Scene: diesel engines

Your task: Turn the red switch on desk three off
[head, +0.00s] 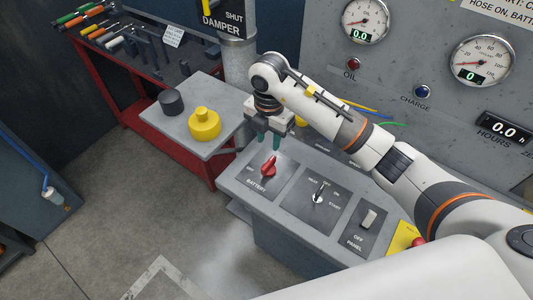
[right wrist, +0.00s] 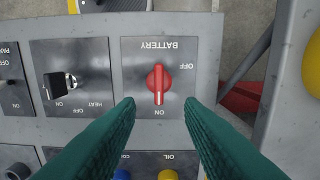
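The red switch (head: 268,167) is a rotary knob on the BATTERY plate at the left end of the grey desk (head: 240,180). In the right wrist view the red switch (right wrist: 158,84) has its white-marked handle pointing at the ON label; OFF is printed to one side. My right gripper (head: 269,142) is over the desk's far edge, just behind the switch in the head view. Its two green fingers (right wrist: 158,106) are apart, with nothing between them, and appear one to each side of the handle's line, not touching it. My left gripper is out of view.
A black selector (head: 320,192) and a PANEL rocker (head: 369,218) sit right of the switch. A yellow plate with a red button (head: 418,241) is further right. A side table (head: 170,132) holds a yellow knobbed object (head: 204,124) and a black cylinder (head: 171,102).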

